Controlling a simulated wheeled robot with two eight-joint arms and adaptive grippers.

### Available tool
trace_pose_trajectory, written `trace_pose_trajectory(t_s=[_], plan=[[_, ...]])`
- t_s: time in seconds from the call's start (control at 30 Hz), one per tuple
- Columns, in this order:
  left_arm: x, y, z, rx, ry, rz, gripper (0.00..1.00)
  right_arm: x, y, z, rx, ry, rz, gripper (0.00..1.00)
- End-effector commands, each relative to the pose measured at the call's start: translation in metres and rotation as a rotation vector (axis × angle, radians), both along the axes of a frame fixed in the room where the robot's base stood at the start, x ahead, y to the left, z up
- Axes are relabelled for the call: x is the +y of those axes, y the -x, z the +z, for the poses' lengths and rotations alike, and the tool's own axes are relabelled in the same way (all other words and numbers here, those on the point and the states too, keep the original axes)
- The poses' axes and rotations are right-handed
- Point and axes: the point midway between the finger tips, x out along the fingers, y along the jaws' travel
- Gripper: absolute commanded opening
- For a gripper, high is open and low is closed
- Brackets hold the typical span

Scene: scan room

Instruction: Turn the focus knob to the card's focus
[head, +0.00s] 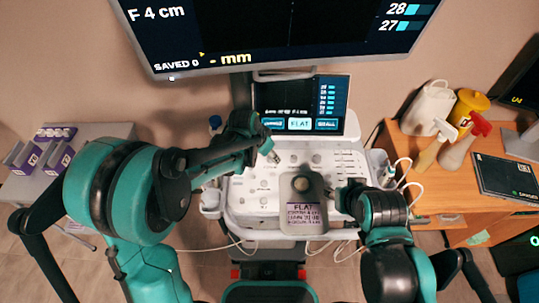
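The scanner's control panel (245,188) carries several small pale knobs, and I cannot tell which one is the focus knob. A card (303,217) headed "FLAT" hangs at the panel's front edge below a grey plate; its smaller lines are too small to read surely. The large monitor (280,30) shows "F 4 cm", "SAVED 0" and "- mm". My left gripper (272,156) points down over the panel's upper left knobs; contact and finger opening are unclear. My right gripper (333,193) is low at the panel's right, beside the grey plate; its fingers are mostly hidden.
A touchscreen (302,103) with a "FLAT" button stands behind the panel. At right, a wooden desk (436,190) holds bottles, a yellow container (470,108) and a dark tablet (508,178). At left, a grey table (92,133) bears purple-and-white boxes (53,157). Cables hang beside the panel.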

Motion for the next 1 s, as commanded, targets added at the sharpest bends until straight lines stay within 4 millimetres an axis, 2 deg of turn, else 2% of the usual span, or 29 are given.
trace_pose_trajectory(t_s=[0.4, 0.5, 0.7, 1.0], plan=[[0.022, 0.025, 0.077, 0.0, 0.0, 0.001, 0.43, 0.0, 0.0, 0.0, 0.0, 0.0, 0.0, 0.4], [0.025, 0.029, 0.091, 0.0, 0.0, 0.001, 0.43, 0.0, 0.0, 0.0, 0.0, 0.0, 0.0, 0.4], [0.029, 0.033, 0.104, 0.0, 0.0, 0.0, 0.43, 0.0, 0.0, 0.0, 0.0, 0.0, 0.0, 0.4], [0.029, 0.033, 0.105, 0.0, 0.0, 0.0, 0.43, 0.0, 0.0, 0.0, 0.0, 0.0, 0.0, 0.4]])
